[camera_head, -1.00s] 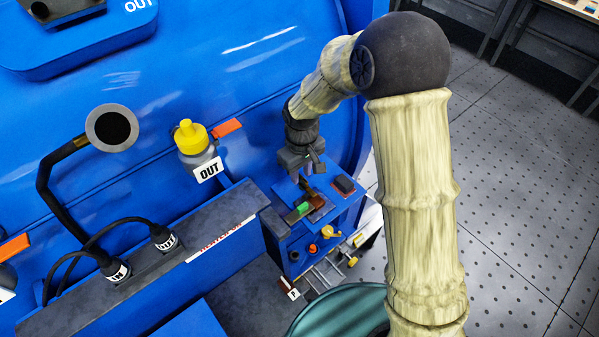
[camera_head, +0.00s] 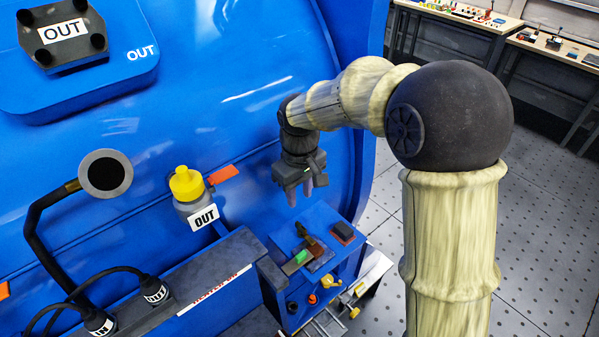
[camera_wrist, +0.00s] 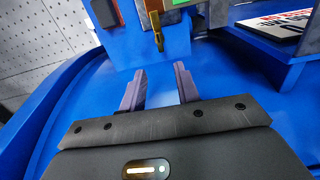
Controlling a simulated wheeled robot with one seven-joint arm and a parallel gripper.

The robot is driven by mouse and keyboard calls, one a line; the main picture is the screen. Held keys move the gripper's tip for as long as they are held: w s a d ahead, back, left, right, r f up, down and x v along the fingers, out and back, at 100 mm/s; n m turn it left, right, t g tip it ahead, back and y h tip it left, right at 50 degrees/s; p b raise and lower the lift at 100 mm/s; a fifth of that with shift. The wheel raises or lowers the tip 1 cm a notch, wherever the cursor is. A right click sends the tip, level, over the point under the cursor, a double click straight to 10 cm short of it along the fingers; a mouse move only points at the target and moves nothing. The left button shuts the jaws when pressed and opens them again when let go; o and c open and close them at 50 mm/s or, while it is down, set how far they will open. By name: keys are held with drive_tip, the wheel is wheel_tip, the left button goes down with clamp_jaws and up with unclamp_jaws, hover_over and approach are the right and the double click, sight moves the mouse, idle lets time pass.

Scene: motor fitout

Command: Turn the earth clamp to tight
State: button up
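A small blue box (camera_head: 318,228) stands at the end of the blue machine. On its top are a green block on a grey base (camera_head: 296,262), a brown lever (camera_head: 308,237) and a dark block with a red edge (camera_head: 343,232). Its front carries an orange knob (camera_head: 312,299) and a yellow fitting (camera_head: 330,281); I cannot tell which part is the earth clamp. My gripper (camera_head: 307,199) hangs above the box, fingers down and apart. In the wrist view the gripper (camera_wrist: 160,82) is open and empty, short of a brass lever end (camera_wrist: 158,40).
A grey ledge (camera_head: 235,248) with black plugs and cables runs left of the box. A yellow-capped OUT port (camera_head: 186,183) and a grey-flanged pipe (camera_head: 105,174) stand out from the machine. Open tiled floor lies to the right.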

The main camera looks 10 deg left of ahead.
wheel_tip(320, 180, up, 7)
drive_tip(key=shift+b, duration=0.35)
drive_tip(key=shift+s, duration=0.1)
drive_tip(key=s+d+f+m+t, duration=0.1)
drive_tip(key=s+d+f+m, duration=0.2)
drive_tip(key=d, duration=0.4)
drive_tip(key=s+d+f+m, duration=0.3)
drive_tip(key=s+d+f, duration=0.1)
drive_tip(key=d, duration=0.4)
drive_tip(key=s+d+f+m+t, duration=0.1)
drive_tip(key=s+d+f+m, duration=0.2)
drive_tip(key=d, duration=0.5)
drive_tip(key=shift+s+f+m+t, duration=0.3)
drive_tip(key=shift+s+f, duration=0.35)
